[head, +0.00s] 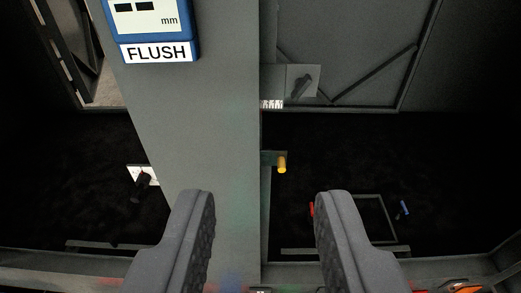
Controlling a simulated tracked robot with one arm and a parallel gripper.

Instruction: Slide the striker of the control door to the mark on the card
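My gripper (266,200) is open, its two dark padded fingers wide apart at the bottom of the head view. Nothing is between the fingertips. Beyond the gap, a yellow knob (282,164) sticks out from a small grey-green bracket at the edge of a grey upright panel (195,130). A small white marked strip (271,104) sits above it on the same edge. I cannot tell for sure which part is the striker. A small white plate (148,170) with dark marks is at the left, partly covered by a dark handle (139,188); I cannot tell whether it is the card.
A blue-framed display (150,20) reading mm, with a FLUSH label (156,52), is on the panel. A braced grey door (370,60) is at upper right. Red and blue (404,209) small parts lie near a thin frame (372,196). Orange items (460,286) are at lower right.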

